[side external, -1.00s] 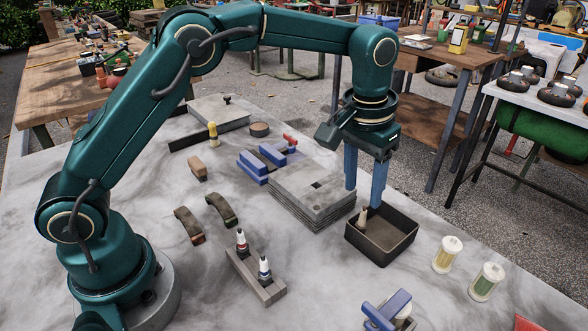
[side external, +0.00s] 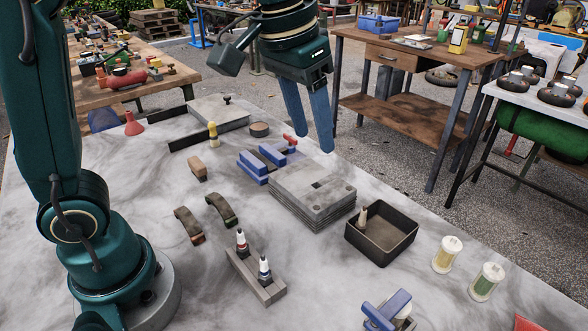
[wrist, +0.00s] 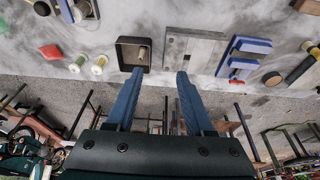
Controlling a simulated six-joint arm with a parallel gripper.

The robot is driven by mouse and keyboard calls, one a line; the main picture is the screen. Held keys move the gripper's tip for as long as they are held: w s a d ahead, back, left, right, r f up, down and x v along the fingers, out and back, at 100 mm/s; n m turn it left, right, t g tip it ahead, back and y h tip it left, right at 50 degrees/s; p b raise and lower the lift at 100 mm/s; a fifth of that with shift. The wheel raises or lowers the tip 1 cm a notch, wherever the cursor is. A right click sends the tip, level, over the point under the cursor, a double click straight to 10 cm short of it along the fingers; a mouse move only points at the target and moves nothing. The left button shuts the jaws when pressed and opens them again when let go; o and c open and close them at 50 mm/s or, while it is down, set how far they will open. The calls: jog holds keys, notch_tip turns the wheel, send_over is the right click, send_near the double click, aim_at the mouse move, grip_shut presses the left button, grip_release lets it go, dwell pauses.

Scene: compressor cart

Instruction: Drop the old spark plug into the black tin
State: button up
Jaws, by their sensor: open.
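The black tin (side external: 398,248) is a square open box on the right part of the grey table. The old spark plug (side external: 363,216), a small tan piece, is inside it, standing or leaning near the tin's left wall. Its lower end is hard to make out. In the wrist view the tin (wrist: 121,57) shows at the top with the plug (wrist: 143,55) in it. My gripper (side external: 309,140) is open and empty, raised behind the metal plates and well apart from the tin.
A holder (side external: 262,291) with two white-topped spark plugs stands at the front. Stacked grey plates (side external: 312,193) lie left of the tin, beside blue clamp-like blocks (side external: 252,170). Two spools (side external: 447,254) stand right of the tin. The table between the holder and tin is clear.

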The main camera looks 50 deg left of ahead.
jog(key=s+a+f+t, duration=0.1)
jog(key=s+a+f, duration=0.1)
jog(key=s, duration=0.4)
jog(key=s+a+f+t, duration=0.1)
jog(key=s+a+f, duration=0.1)
jog(key=s, duration=0.4)
jog(key=shift+s+f, duration=0.4)
jog(key=shift+f, duration=0.45)
